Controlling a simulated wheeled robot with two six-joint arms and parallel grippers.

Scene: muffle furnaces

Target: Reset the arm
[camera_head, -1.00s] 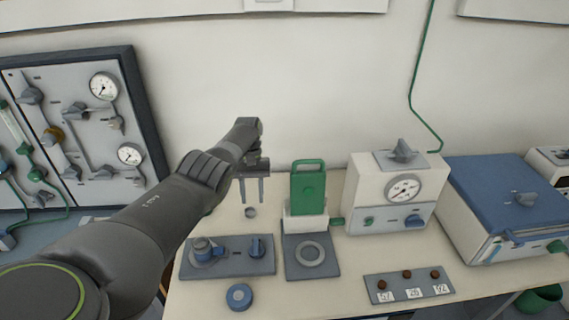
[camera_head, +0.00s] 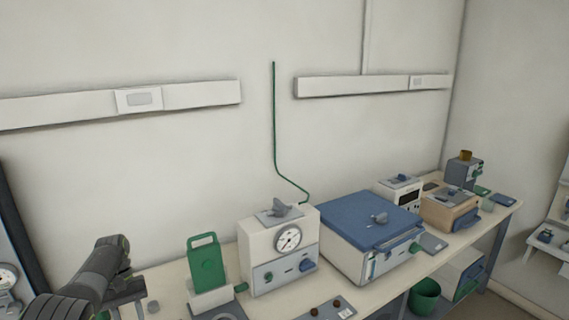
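My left arm comes in at the bottom left corner, and its dark gripper (camera_head: 130,308) hangs over the near left part of the bench. Its two fingers stand apart with nothing seen between them; their tips are close to the lower picture edge. The gripper is left of the green plate with a handle slot (camera_head: 206,263), with a gap between them. My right gripper is not in view.
A white unit with a dial (camera_head: 283,252) stands right of the green plate. A blue-lidded furnace (camera_head: 369,221) is further right, then smaller devices and a brown box (camera_head: 450,213). A green bucket (camera_head: 424,296) is below the bench.

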